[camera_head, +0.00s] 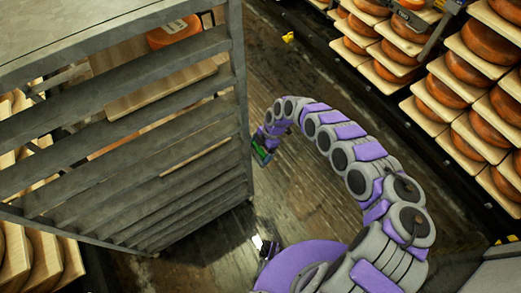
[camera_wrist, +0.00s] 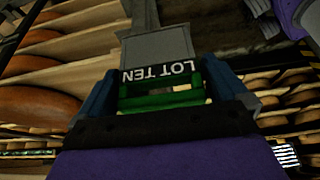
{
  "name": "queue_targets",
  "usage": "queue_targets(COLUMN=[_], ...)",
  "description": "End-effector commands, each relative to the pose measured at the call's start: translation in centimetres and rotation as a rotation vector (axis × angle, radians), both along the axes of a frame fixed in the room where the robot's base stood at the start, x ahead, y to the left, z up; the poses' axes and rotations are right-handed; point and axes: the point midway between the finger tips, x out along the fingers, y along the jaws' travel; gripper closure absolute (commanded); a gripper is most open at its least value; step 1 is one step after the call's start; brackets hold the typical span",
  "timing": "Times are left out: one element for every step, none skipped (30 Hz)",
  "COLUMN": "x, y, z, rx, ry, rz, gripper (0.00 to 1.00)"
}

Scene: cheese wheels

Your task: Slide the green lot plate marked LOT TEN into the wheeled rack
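The wheeled rack (camera_head: 241,100) is a tall grey metal frame with many slats, filling the left of the head view. My gripper (camera_head: 262,151) is at the end of my curved arm, close beside the rack's right corner post. The green lot plate (camera_wrist: 162,101) sits between my gripper's blue fingers (camera_wrist: 168,96) in the wrist view, with white LOT TEN lettering upside down on a black strip. A small green part of it shows at my gripper in the head view. A grey metal piece (camera_wrist: 156,46) is just beyond the plate; I cannot tell whether they touch.
Shelves of orange cheese wheels on pale boards (camera_head: 467,75) stand at the right. The rack holds boards (camera_head: 160,88) and an orange wheel (camera_head: 173,32). A small yellow object (camera_head: 288,38) is near the far floor. Wooden floor (camera_head: 300,185) is open between rack and shelves.

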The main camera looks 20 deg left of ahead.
Motion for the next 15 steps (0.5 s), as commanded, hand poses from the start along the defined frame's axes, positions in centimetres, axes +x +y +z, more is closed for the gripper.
queue_targets(x=[0.0, 0.1, 0.1, 0.2, 0.3, 0.5, 0.7, 0.8, 1.1, 1.3, 1.5, 1.8, 2.0, 2.3, 2.6], y=[0.0, 0.0, -0.1, -0.1, -0.2, -0.3, -0.5, -0.6, -0.8, -1.0, -1.2, -1.4, -1.6, -1.7, -1.9], z=[0.1, 0.2, 0.4, 0.6, 0.9, 1.4, 1.9, 2.4, 3.1, 3.7, 4.3, 5.2, 5.9, 6.5, 7.3], rx=[0.0, 0.001, 0.0, 0.0, 0.001, 0.0, 0.001, 0.001, 0.0, 0.001, 0.0, 0.002, 0.002, 0.003, 0.002], ry=[0.0, -0.001, -0.001, -0.001, -0.002, -0.003, -0.003, -0.003, -0.003, -0.002, -0.001, -0.003, -0.004, -0.005, -0.006], rz=[0.0, 0.0, 0.0, 0.0, -0.001, -0.001, -0.001, -0.001, -0.002, -0.002, -0.003, -0.003, -0.004, -0.003, -0.003], gripper=[0.0, 0.0, 0.0, 0.0, 0.0, 0.0, 0.0, 0.0, 0.0, 0.0, 0.0, 0.0, 0.0, 0.0, 0.0])
